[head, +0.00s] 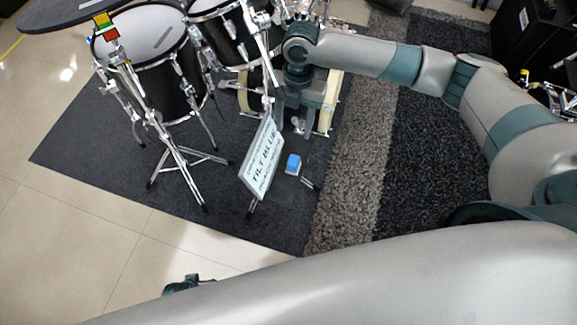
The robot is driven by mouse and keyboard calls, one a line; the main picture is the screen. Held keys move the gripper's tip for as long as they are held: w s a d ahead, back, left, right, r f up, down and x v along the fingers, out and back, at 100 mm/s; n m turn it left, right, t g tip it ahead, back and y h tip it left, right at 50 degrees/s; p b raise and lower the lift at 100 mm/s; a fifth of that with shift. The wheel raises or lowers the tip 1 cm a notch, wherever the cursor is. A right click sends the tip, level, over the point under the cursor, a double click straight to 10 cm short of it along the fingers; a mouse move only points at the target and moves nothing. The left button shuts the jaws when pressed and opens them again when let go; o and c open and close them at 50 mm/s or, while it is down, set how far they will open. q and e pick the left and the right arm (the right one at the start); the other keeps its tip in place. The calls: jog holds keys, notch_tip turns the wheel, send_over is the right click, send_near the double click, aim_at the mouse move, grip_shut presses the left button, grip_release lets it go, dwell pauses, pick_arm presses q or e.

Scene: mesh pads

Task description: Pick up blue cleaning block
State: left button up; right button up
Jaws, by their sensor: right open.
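The blue cleaning block (293,164) is small, with a paler lower edge. It appears to sit on the dark mat, just right of a white printed sign. My right gripper (295,130) reaches down from the top, open and empty. Its fingers are above the block in the picture and apart from it; the exact height gap is hard to judge.
A drum kit (148,50) with metal stands fills the upper left. The sign (262,158) stands tilted close to the block. Stand legs reach near it. A grey shaggy rug (350,175) lies to the right; pale floor tiles (70,240) are clear at lower left.

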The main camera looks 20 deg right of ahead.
pick_arm(q)
jog(key=shift+s, duration=0.15)
pick_arm(e)
jog(key=shift+a, duration=0.15)
jog(key=shift+f, duration=0.1)
send_over(290, 164)
jog(key=f, duration=0.7)
jog(key=w+f, duration=0.1)
jog(key=f, duration=0.2)
jog(key=shift+d+f, duration=0.25)
jog(key=shift+f, duration=0.1)
jog(key=shift+s+f, duration=0.1)
jog(key=shift+f, duration=0.45)
pick_arm(q)
jog(key=shift+a+f, duration=0.1)
jog(key=shift+f, duration=0.1)
